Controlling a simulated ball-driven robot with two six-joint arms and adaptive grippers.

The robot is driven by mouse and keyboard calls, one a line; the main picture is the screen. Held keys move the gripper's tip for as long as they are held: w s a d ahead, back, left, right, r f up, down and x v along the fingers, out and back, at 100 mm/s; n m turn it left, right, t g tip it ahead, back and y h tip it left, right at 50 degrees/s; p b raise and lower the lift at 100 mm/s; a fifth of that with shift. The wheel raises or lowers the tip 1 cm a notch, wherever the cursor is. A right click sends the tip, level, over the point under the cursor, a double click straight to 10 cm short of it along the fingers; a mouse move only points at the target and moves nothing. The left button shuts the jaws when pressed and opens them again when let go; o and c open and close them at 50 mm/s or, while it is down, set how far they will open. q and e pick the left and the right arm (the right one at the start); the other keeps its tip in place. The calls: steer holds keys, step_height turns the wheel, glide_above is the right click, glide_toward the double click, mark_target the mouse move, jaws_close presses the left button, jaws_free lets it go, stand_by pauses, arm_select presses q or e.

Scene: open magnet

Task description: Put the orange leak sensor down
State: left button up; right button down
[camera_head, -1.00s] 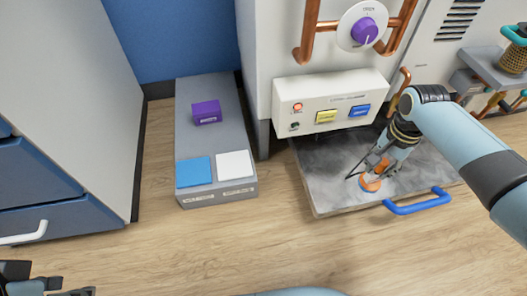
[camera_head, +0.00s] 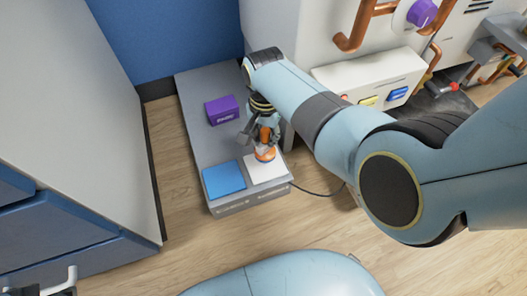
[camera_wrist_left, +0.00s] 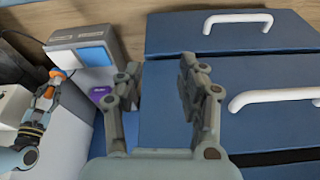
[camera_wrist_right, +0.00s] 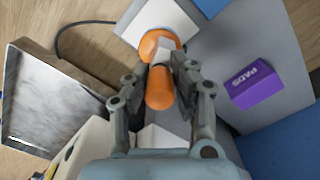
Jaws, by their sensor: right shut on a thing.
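The orange leak sensor (camera_head: 265,153) has a round base and an upright orange grip. It is over the white square pad (camera_head: 268,174) on the grey bench; I cannot tell whether its base touches the pad. My right gripper (camera_head: 262,133) is shut on the sensor's grip. In the right wrist view the sensor (camera_wrist_right: 159,85) shows between the fingers of the right gripper (camera_wrist_right: 160,70), with its base toward the white pad. My left gripper (camera_wrist_left: 155,75) is open and empty in front of the blue drawers.
A blue square pad (camera_head: 224,179) lies left of the white one. A purple box (camera_head: 222,110) stands farther back on the bench (camera_head: 195,90). A dark cable (camera_head: 318,193) trails to the right. Blue drawers with white handles (camera_wrist_left: 238,19) are near my left gripper.

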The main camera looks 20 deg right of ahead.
mark_target(265, 150)
step_height(265, 150, down, 2)
steer(key=shift+f+b, duration=0.2)
steer(key=shift+b, duration=0.1)
step_height(265, 150, down, 3)
steer(key=shift+r+b, duration=0.1)
steer(key=shift+b, duration=0.85)
arm_select(q)
steer(key=w+f+t, duration=0.3)
steer(key=f+t, duration=0.1)
steer(key=f, duration=0.1)
steer(key=shift+d+f+t+b, duration=0.15)
steer(key=shift+f+t+b, duration=0.15)
steer(key=shift+b, duration=0.05)
arm_select(e)
steer(key=shift+f, duration=0.5)
arm_select(q)
steer(key=shift+w, duration=0.1)
arm_select(e)
steer(key=shift+f, duration=0.1)
steer(key=c, duration=1.1)
jaws_free()
